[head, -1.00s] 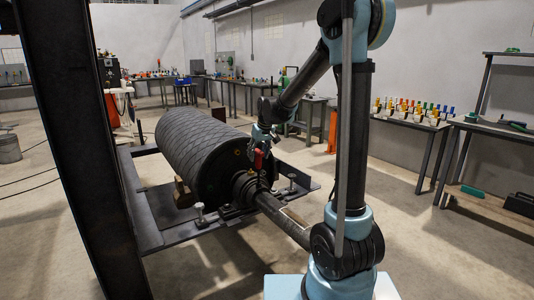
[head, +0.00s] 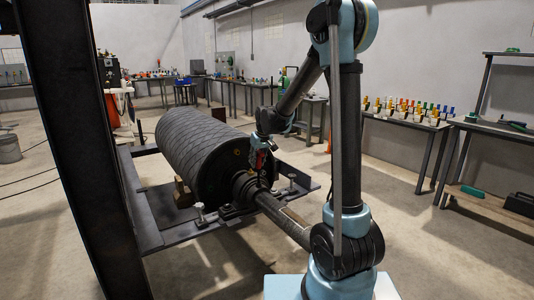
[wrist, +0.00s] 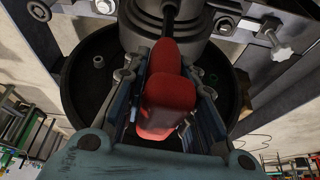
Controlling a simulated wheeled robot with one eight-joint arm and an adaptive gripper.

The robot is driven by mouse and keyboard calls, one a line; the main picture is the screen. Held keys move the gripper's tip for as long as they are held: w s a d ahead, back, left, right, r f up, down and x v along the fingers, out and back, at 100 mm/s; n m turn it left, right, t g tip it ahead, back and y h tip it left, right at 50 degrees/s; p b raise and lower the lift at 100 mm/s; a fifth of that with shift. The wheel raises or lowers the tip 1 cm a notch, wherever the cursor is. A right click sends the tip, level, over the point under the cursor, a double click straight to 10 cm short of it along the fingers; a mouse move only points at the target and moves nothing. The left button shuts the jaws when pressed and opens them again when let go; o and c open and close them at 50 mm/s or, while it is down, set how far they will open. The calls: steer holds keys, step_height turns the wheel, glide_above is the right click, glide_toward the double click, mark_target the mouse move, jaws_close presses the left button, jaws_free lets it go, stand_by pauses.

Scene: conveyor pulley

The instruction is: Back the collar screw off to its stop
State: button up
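A red handle (wrist: 168,90) sits between the two fingers of my gripper (wrist: 166,78) in the wrist view, with a finger close along each side; the gripper appears shut on it. A dark shank runs from the handle to the grey collar (wrist: 150,20) at the top of that view. In the head view my gripper (head: 262,158) is at the near end of the pulley, just above the collar (head: 245,187) on the shaft, and a little red shows there. The collar screw itself is hidden.
The ribbed pulley drum (head: 195,145) lies on a dark steel frame (head: 155,235) with adjusting bolts (head: 200,211). A thick shaft (head: 285,222) extends toward my base. A dark steel post (head: 75,130) stands at left.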

jaws_close()
steer(key=shift+r, duration=0.75)
stand_by(0.3)
